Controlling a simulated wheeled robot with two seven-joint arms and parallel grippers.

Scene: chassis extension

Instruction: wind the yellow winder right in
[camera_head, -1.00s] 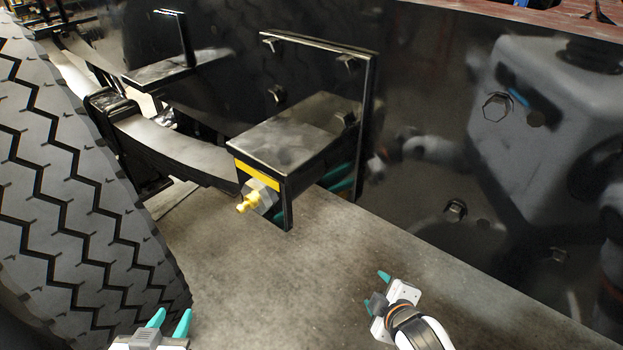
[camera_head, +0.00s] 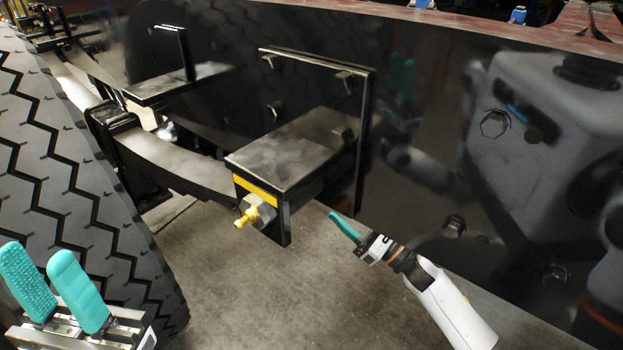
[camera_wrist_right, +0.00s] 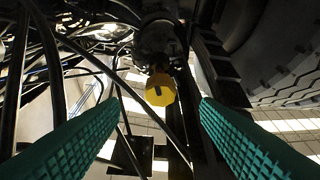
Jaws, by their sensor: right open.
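The yellow winder (camera_head: 247,217) is a small stepped yellow piece on the front of a black box-shaped bracket, below a yellow stripe. My right gripper (camera_head: 345,228) is open, right of the bracket and apart from the winder, fingers pointing up and left. In the right wrist view a yellow faceted knob (camera_wrist_right: 161,90) with a dark mark shows ahead, between the two green fingers (camera_wrist_right: 145,135) and beyond them. I cannot tell if this knob is the winder. My left gripper (camera_head: 46,283) is open and empty at the lower left, before the tyre.
The black bracket (camera_head: 290,150) juts from a shiny dark chassis wall (camera_head: 430,110) with bolts. A large tyre (camera_head: 60,190) stands on the left. The grey floor (camera_head: 230,290) below the bracket is clear. Hoses and rods (camera_wrist_right: 95,65) crowd the right wrist view.

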